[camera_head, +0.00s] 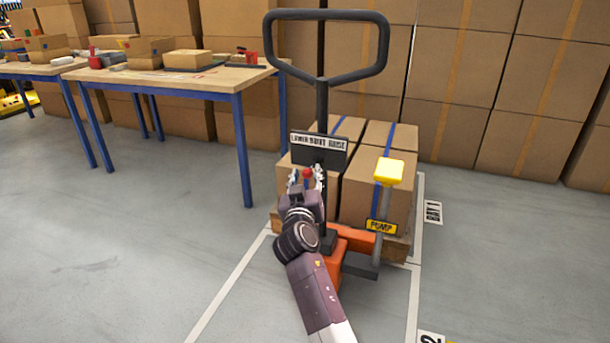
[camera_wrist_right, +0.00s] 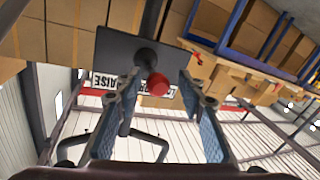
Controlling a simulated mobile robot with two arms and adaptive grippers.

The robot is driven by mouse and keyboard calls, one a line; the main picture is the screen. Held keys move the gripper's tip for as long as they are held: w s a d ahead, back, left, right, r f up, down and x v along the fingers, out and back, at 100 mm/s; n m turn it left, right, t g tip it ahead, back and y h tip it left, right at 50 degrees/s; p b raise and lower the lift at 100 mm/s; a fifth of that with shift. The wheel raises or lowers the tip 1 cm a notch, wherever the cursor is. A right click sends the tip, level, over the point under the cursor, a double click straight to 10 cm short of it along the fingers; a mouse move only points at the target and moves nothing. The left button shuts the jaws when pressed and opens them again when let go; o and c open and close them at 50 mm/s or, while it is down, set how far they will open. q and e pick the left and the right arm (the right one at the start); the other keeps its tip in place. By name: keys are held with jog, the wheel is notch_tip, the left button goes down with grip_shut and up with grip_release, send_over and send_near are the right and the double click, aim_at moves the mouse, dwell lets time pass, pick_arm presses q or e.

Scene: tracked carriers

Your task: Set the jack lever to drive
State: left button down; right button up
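The jack lever shows as a red knob (camera_head: 307,174) just below a dark plate (camera_head: 320,150) on the pallet jack's handle shaft. The plate has a white label strip; LOWER reads at its left and RAISE at its right, the middle word is unclear. I cannot tell which position the lever is in. My right gripper (camera_head: 306,177) is at the lever. In the wrist view, which is upside down, the red knob (camera_wrist_right: 157,84) sits between the two open fingers (camera_wrist_right: 163,80), with gaps on both sides. My left gripper is out of view.
The jack's black loop handle (camera_head: 326,75) rises above the plate. A yellow-topped pedal post (camera_head: 388,172) marked PUMP stands at right. Boxes (camera_head: 373,190) sit on a pallet behind. A blue-legged table (camera_head: 180,80) is at left; stacked boxes line the back. Floor at left is clear.

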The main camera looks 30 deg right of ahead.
jog(key=v, duration=0.7)
jog(key=shift+a, duration=0.15)
